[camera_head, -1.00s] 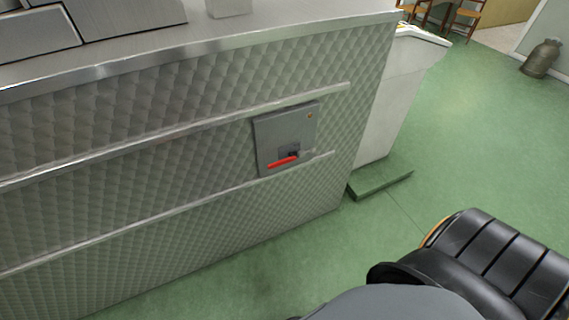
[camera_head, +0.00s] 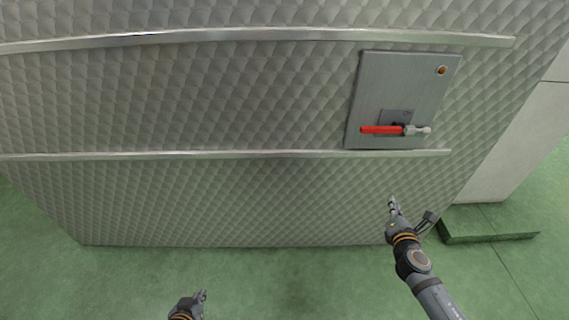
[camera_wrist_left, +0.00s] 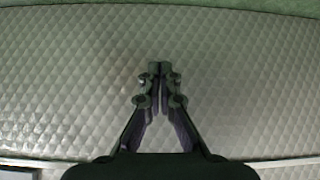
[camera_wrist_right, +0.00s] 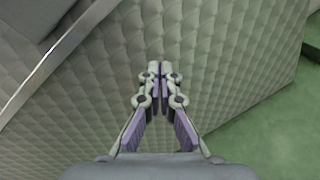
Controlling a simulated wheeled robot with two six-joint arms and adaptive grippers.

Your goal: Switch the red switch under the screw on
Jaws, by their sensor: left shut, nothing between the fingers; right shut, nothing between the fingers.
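The red switch (camera_head: 381,129) is a red bar-shaped handle with a light metal end, lying level on a grey plate (camera_head: 380,80) on the quilted metal panel. A round brass screw (camera_head: 441,70) sits at the plate's upper right, above the switch. My right gripper (camera_head: 392,201) is shut and empty, below the plate and apart from it; it also shows in the right wrist view (camera_wrist_right: 160,70). My left gripper (camera_head: 202,294) is shut and empty, low and left of the switch; it also shows in the left wrist view (camera_wrist_left: 158,68).
Two horizontal metal rails (camera_head: 230,36) run across the quilted panel (camera_head: 200,95), above and below the plate's height. A white block (camera_head: 520,140) stands at the right on a low green plinth (camera_head: 490,222). Green floor (camera_head: 290,285) lies clear below the panel.

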